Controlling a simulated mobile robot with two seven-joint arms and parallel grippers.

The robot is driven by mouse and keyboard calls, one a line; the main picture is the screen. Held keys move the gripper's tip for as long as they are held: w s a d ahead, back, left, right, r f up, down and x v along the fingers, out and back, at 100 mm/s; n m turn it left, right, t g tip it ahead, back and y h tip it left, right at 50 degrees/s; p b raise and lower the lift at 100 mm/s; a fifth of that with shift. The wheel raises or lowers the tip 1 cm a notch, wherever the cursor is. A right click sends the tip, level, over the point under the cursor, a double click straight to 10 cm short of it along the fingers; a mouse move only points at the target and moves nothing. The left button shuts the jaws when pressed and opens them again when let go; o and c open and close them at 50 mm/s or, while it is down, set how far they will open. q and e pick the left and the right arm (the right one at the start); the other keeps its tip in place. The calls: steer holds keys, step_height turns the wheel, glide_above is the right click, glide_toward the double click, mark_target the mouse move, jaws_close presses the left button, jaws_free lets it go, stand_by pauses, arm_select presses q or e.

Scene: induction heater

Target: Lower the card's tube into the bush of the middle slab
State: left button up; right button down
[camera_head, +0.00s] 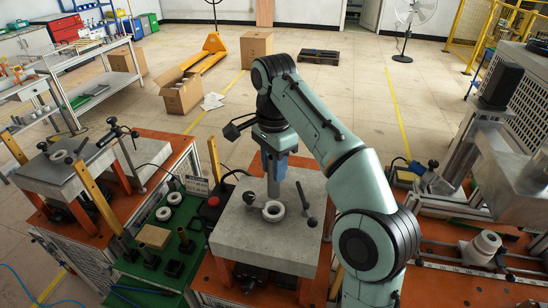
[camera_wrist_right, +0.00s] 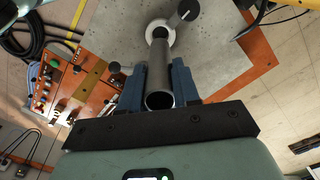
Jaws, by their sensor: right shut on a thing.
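My right gripper (camera_head: 273,168) points down over the middle slab (camera_head: 250,250), a grey block on an orange stand. Its blue fingers are shut on a grey metal tube (camera_head: 273,189), held upright. The tube (camera_wrist_right: 160,75) also shows between the fingers in the right wrist view. A pale ring-shaped bush (camera_head: 273,211) sits on the slab, and its ring (camera_wrist_right: 160,27) shows at the tube's far end. The tube's lower end is at the bush's back rim in the head view; I cannot tell whether it has entered the hole. My left gripper is in neither view.
Dark clamp handles (camera_head: 311,195) stand on the slab beside the bush. A red button box (camera_head: 212,204) and a green tray (camera_head: 150,272) with rings and dark holders lie to the left. Another slab (camera_head: 45,172) stands further left. A metal block machine (camera_head: 505,165) is at right.

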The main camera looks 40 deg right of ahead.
mark_target(274, 195)
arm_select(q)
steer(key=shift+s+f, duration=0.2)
arm_select(e)
steer(key=shift+f, duration=2.55)
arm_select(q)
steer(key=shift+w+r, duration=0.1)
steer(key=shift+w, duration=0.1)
arm_select(e)
steer(key=shift+w, duration=0.1)
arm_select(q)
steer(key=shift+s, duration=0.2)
arm_select(e)
steer(key=shift+f, duration=0.15)
steer(key=shift+f+b, duration=0.4)
steer(key=shift+f, duration=0.1)
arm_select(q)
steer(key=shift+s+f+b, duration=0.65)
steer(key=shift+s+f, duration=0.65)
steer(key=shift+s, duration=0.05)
arm_select(e)
steer(key=shift+f, duration=1.55)
steer(key=c, duration=0.7)
jaws_free()
steer(key=shift+c, duration=0.2)
